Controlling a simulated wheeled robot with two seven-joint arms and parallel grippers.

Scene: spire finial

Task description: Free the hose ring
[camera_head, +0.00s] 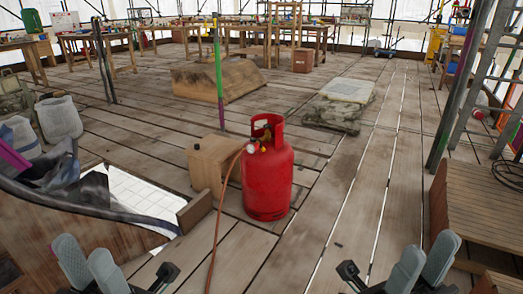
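A red gas cylinder (267,182) stands upright on the plank floor in the middle of the camera_head view. An orange-brown hose (217,222) leaves its valve (263,141) and runs down and toward me, out of the bottom edge. I cannot make out a separate ring on the hose; the fittings at the valve are too small to read. My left gripper (83,250) is at the lower left, its grey fingers a little apart and empty. My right gripper (427,246) is at the lower right, fingers slightly apart and empty. Both are clear of cylinder and hose.
A wooden block (212,163) stands just left of the cylinder, close by the hose. A wooden-sided container (75,235) is at the lower left, a slatted wooden structure (481,207) at the right. A stacked pale slab (347,91) lies behind. The floor right of the cylinder is clear.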

